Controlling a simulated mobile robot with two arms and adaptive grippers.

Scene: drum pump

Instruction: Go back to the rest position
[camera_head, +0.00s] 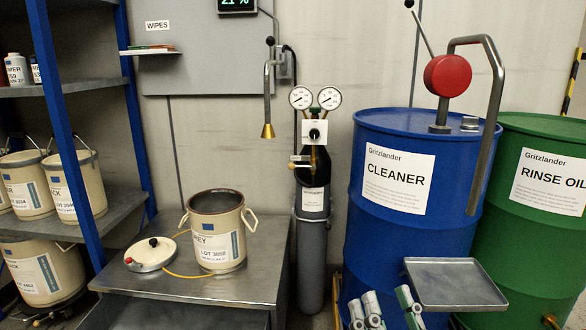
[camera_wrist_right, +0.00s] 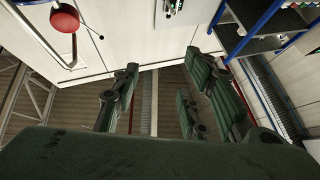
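My right gripper (camera_head: 388,304) shows at the bottom edge of the head view, in front of the blue drum and left of its metal tray. Its fingers stand apart with nothing between them. In the right wrist view the dark green fingers (camera_wrist_right: 160,90) are also spread, with only wall and ceiling structure behind the gap. My left gripper is not in view. The blue drum (camera_head: 397,250), labelled CLEANER, carries a pump with a red round body (camera_head: 447,76) and a bent grey pipe. An open beige bucket (camera_head: 216,240) stands on a grey bench, its lid (camera_head: 151,254) beside it.
A metal tray (camera_head: 455,283) juts out before the blue drum, close to my right gripper. A green drum (camera_head: 530,235) stands at the right. A gas cylinder with gauges (camera_head: 315,200) stands between bench and drums. A blue-framed shelf (camera_head: 62,90) holds several buckets at the left.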

